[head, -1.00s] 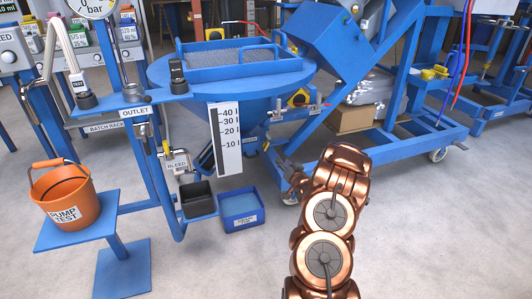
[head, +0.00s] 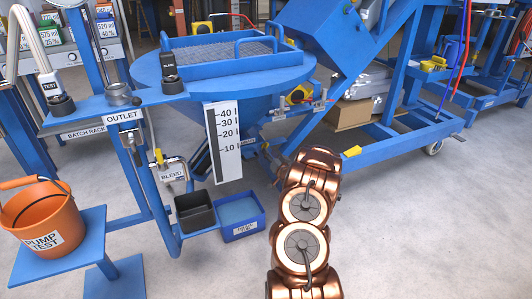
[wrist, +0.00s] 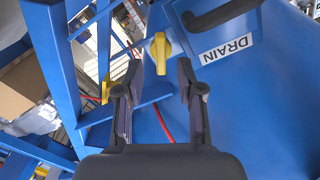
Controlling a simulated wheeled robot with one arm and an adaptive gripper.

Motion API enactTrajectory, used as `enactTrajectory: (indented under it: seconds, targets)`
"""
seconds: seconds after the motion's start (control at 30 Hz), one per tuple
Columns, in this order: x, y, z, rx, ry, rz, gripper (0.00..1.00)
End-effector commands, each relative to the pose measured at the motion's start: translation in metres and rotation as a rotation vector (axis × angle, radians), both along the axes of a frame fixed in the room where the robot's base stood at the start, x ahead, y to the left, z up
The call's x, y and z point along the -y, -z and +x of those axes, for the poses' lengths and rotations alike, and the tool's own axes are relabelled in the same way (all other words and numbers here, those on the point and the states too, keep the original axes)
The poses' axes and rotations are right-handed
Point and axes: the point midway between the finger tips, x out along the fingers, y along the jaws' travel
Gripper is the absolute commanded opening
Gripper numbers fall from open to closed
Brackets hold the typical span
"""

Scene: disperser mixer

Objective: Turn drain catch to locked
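In the wrist view, a yellow knob-like catch (wrist: 160,50) stands on the blue surface, beside a white DRAIN label (wrist: 226,47). A black handle (wrist: 220,15) is just above the label. My gripper (wrist: 160,72) is open and empty, with its two dark fingers apart. The yellow catch appears between and beyond the fingertips, closer to the left one; I cannot tell the remaining depth or any contact. In the head view, my copper arm reaches toward the underside of the blue vessel (head: 190,87), and the gripper is mostly hidden behind it.
A blue frame (wrist: 60,70) with another yellow part (wrist: 107,88) is close left of my fingers. A red hose (wrist: 163,125) hangs below them. In the head view, a blue bin (head: 240,216) and black bin (head: 195,211) stand left of my arm.

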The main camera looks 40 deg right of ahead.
Motion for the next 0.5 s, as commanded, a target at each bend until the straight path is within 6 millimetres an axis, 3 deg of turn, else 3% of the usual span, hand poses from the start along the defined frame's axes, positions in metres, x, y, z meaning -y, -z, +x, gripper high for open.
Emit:
enactTrajectory:
  seconds: [0.2,0.5]
  targets:
    - [0.005,0.003,0.022,-0.003,-0.004,0.001,0.38]
    - [0.008,0.001,0.032,-0.001,-0.004,0.002,0.38]
